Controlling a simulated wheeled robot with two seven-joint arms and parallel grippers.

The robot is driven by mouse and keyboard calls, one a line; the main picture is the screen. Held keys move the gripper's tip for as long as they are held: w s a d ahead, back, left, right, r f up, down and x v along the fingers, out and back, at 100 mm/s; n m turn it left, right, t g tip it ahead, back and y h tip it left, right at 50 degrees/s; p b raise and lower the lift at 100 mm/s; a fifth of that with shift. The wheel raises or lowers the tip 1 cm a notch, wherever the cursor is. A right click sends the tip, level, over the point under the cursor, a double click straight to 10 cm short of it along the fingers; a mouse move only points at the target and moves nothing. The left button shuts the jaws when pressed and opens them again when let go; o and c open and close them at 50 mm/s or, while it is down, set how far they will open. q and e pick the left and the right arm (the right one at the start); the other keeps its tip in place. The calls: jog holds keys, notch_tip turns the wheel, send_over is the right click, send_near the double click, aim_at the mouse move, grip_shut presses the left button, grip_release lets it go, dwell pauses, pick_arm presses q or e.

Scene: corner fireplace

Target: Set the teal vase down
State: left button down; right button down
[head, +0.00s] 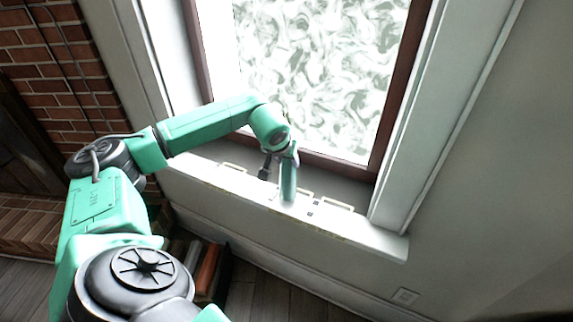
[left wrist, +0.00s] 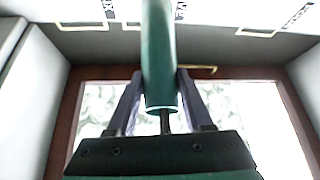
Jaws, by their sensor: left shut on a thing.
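The teal vase (head: 288,182) is slim and roughly upright over the white window sill (head: 375,238) in the head view. My left gripper (head: 287,160) is shut on it from above. In the left wrist view the vase (left wrist: 159,55) runs between the two dark fingers of my left gripper (left wrist: 160,98), one on each side. Its far end points to the sill and is cut off by the picture's edge. I cannot tell whether its base touches the sill. My right gripper is not in view.
Thin pale rectangular outlines (head: 336,204) and small dark labels mark the sill near the vase. A frosted window (head: 320,75) in a dark red-brown frame stands close behind. A brick fireplace (head: 45,75) is at left. Books (head: 208,268) stand on the floor below the sill.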

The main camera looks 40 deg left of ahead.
pick_arm(q)
jog(key=shift+f, duration=0.75)
jog(key=shift+f, duration=0.15)
jog(key=shift+c, duration=1.5)
grip_release()
jog(key=shift+r, duration=0.25)
jog(key=v, duration=1.2)
jog(key=shift+b, duration=0.35)
